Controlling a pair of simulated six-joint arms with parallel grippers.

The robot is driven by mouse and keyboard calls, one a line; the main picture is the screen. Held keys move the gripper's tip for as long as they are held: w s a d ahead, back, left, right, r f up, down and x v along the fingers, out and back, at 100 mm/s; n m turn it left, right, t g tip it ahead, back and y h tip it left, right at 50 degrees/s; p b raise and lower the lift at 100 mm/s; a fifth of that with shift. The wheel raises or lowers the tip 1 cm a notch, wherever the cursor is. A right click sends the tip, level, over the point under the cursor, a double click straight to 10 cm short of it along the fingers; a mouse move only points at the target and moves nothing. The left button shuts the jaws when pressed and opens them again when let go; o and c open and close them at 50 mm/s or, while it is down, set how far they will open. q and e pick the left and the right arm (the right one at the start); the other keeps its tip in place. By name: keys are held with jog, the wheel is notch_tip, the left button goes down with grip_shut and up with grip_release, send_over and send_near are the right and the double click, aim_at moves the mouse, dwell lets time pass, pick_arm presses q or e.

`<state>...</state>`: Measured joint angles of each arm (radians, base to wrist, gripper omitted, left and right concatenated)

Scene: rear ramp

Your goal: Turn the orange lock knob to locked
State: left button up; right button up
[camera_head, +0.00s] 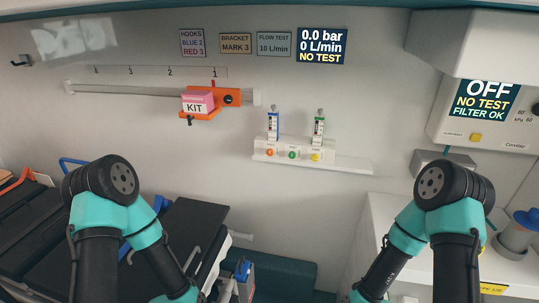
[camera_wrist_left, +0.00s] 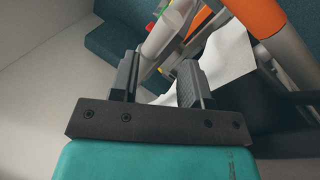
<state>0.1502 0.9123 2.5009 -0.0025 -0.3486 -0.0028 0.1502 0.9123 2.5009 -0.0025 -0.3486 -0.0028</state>
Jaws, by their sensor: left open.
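An orange bracket (camera_head: 213,108) sits on the wall rail under mark 1. It carries a pink and white box (camera_head: 198,103) labelled KIT. A round black knob (camera_head: 230,98) is on the bracket's right face, and a small dark green part (camera_head: 190,120) hangs below it. I cannot read any locked or unlocked mark at this size. My left gripper (camera_wrist_left: 155,70) shows in the left wrist view, open and empty, far from the bracket. My right gripper is out of view; only my right arm shows.
A wall panel (camera_head: 294,155) holds outlets with orange, green and yellow buttons and two flow meters. A black-topped stretcher (camera_head: 180,235) stands low on the left. A grey-white unit (camera_head: 480,120) reading OFF is at the right. The wall before the bracket is clear.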

pick_arm(q)
jog(key=shift+o, duration=0.8)
jog(key=shift+w, duration=0.15)
jog(key=shift+o, duration=0.2)
jog(key=w+d+r+t, duration=0.3)
jog(key=w+r+t, duration=0.1)
jog(key=w, duration=0.8)
jog(key=shift+r+t+y, duration=0.3)
jog(key=shift+r, duration=0.35)
jog(key=w+d+r+t, duration=0.4)
jog(key=w+r, duration=0.2)
jog(key=r, duration=0.4)
jog(key=w+d+r+t, duration=0.4)
jog(key=w+d+r, duration=0.1)
jog(key=r, duration=0.5)
jog(key=w+d+r+n+t, duration=0.1)
jog(key=w+d+r+t, duration=0.3)
jog(key=w+r, duration=0.3)
notch_tip(320, 180, up, 4)
jog(key=shift+d+r, duration=0.1)
jog(key=shift+d, duration=0.65)
send_near(270, 153)
jog(key=w, duration=0.3)
jog(key=w+d, duration=0.1)
jog(key=w, duration=0.5)
jog(key=shift+w+d+f, duration=0.25)
jog(key=shift+w+d, duration=0.05)
